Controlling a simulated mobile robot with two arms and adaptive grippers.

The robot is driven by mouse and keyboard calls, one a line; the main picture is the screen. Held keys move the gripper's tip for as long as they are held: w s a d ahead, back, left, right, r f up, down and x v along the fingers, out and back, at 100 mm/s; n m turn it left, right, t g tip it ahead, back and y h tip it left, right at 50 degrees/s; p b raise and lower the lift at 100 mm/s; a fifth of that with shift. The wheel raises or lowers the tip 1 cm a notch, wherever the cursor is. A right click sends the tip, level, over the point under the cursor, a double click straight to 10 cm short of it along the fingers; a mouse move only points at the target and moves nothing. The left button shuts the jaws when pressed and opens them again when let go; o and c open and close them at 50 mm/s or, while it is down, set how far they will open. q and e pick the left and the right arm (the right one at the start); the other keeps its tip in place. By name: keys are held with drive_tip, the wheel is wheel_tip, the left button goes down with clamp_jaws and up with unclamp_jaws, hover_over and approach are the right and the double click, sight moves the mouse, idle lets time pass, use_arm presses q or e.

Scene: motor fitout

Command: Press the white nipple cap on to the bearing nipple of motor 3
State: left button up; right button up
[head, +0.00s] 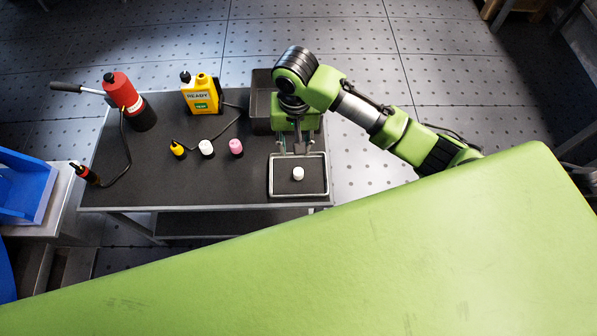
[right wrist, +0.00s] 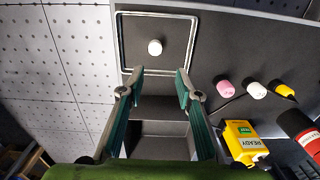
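A small white cap (head: 298,173) stands in a shallow tray with a light rim (head: 327,178) at the right end of the dark table. In the right wrist view the white cap (right wrist: 155,47) shows beyond my fingertips, roughly centred between them. My right gripper (head: 296,147) is at the tray's back edge, pointing down. Its fingers are spread and empty in the right wrist view (right wrist: 158,84), apart from the cap. My left gripper is not in view. Motor 3 and its bearing nipple cannot be made out in these frames.
On the table (head: 225,183) stand yellow (head: 177,149), white (head: 206,147) and pink (head: 236,147) small pieces, a yellow READY device (head: 200,95) and a red tool (head: 127,97) with a hose. A dark bin (head: 261,100) is behind the right gripper. A blue bin (head: 25,188) is at left.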

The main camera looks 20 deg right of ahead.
hover_over(297, 170)
wheel_tip(297, 170, down, 8)
drive_tip(key=shift+w+a+f+b, duration=0.1)
drive_tip(key=shift+b, duration=0.2)
drive_tip(key=shift+f, duration=2.65)
drive_tip(key=c, duration=0.6)
